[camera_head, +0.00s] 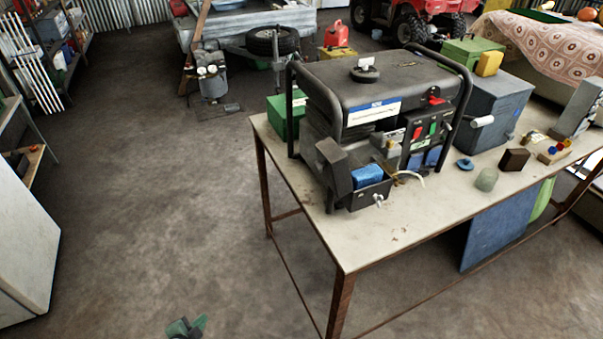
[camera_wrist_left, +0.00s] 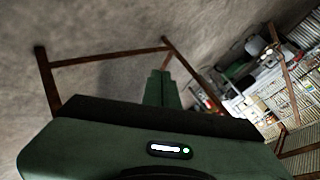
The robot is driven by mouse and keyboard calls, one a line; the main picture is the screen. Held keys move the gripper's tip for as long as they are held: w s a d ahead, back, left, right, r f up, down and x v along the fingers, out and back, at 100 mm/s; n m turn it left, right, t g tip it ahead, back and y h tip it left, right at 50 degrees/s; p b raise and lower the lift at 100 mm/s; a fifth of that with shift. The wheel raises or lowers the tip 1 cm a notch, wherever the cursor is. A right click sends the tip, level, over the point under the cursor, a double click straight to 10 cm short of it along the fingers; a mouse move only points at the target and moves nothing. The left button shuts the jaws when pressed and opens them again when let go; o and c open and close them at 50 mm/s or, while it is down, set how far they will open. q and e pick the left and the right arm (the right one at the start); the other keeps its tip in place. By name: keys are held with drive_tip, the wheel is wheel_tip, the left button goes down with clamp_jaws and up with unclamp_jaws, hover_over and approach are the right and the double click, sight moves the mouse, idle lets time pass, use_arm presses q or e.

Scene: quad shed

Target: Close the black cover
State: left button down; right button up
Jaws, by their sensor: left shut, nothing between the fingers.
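The black cover (camera_head: 334,165) stands open and tilted up at the left of a small black box (camera_head: 368,193) on the front of the generator (camera_head: 385,100). A blue block (camera_head: 367,175) shows inside the open box. The generator stands on a workbench. My left gripper (camera_head: 186,327) is at the bottom edge of the head view, well in front of and to the left of the bench, apart from the cover. In the left wrist view its green fingers (camera_wrist_left: 162,78) are together and empty. The cover cannot be made out in the wrist view. My right gripper is not in view.
The pale workbench top (camera_head: 370,245) has rusty metal legs; its front left corner is bare. Open floor (camera_head: 150,200) lies left of the bench. A white cabinet (camera_head: 25,240) is at far left.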

use_arm(q)
drive_tip(key=w+d+r+m+t+h+b, duration=0.1)
drive_tip(key=w+r+m+t+h, duration=0.1)
drive_tip(key=w+r+m, duration=0.5)
drive_tip(key=w+r+m+t+h, duration=0.15)
drive_tip(key=w+r, duration=0.25)
drive_tip(key=r, duration=0.6)
drive_tip(key=w+d+r+m+t+h+b, duration=0.1)
drive_tip(key=w+r+m+t+h, duration=0.15)
drive_tip(key=w+r, duration=0.5)
drive_tip(key=s+d+r+m+g+h+b, duration=0.1)
drive_tip(key=d+r+m+h, duration=0.2)
drive_tip(key=r+m, duration=0.4)
drive_tip(key=d+r+m+g+h+b, duration=0.1)
drive_tip(key=d+r+m+h, duration=0.3)
drive_tip(key=r, duration=0.6)
drive_tip(key=m+g+h+p, duration=0.2)
drive_tip(key=m+g+p, duration=0.35)
drive_tip(key=m, duration=0.95)
approach(315, 166)
drive_tip(key=x, duration=0.6)
drive_tip(key=shift+w+d+g, duration=0.3)
drive_tip(key=shift+w+g, duration=0.05)
drive_tip(key=shift+w, duration=0.05)
drive_tip(key=shift+f, duration=0.1)
